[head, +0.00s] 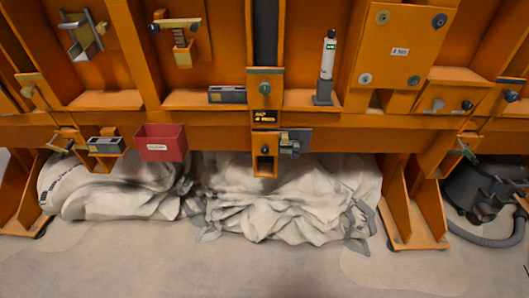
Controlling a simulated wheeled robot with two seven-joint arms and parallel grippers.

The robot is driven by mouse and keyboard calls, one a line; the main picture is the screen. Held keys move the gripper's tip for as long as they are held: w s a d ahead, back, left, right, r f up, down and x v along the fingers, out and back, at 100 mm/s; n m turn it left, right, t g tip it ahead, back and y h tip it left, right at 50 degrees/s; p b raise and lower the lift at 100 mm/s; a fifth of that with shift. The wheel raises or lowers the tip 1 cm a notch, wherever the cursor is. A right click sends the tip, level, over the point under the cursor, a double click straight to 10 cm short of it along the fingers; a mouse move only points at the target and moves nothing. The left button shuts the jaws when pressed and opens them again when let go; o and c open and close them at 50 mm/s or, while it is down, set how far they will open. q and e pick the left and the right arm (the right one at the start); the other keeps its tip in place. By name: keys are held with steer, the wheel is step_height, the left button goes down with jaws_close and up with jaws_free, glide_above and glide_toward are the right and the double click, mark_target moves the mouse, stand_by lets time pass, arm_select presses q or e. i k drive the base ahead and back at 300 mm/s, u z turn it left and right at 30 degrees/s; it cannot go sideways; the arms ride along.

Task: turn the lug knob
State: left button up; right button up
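No part is clearly marked as the lug knob, and I cannot tell which one it is. Several small knob-like parts show on the orange frame (210,122) in the head view. A dark round knob (265,88) sits on the central post, above a small black label. Another dark knob (265,150) is on the bracket below that label. A grey knob (437,104) and a dark knob (467,105) are on the box at the right. The upper right panel (400,65) has round fasteners near its corners. Neither of my grippers is in view.
A red bin (162,142) hangs on the frame's front. A white cylinder (328,55) with a green display stands in a bay. Pale crumpled sacks (285,195) lie beneath the frame. A dark vacuum-like machine (480,190) with a hose is at right. The front floor is clear.

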mark_target(264, 149)
steer(key=u, duration=0.45)
steer(key=k, duration=0.55)
steer(key=u, duration=1.1)
steer(key=i, duration=0.6)
steer(key=z, duration=0.45)
steer(key=i, duration=0.95)
steer(key=z, duration=0.85)
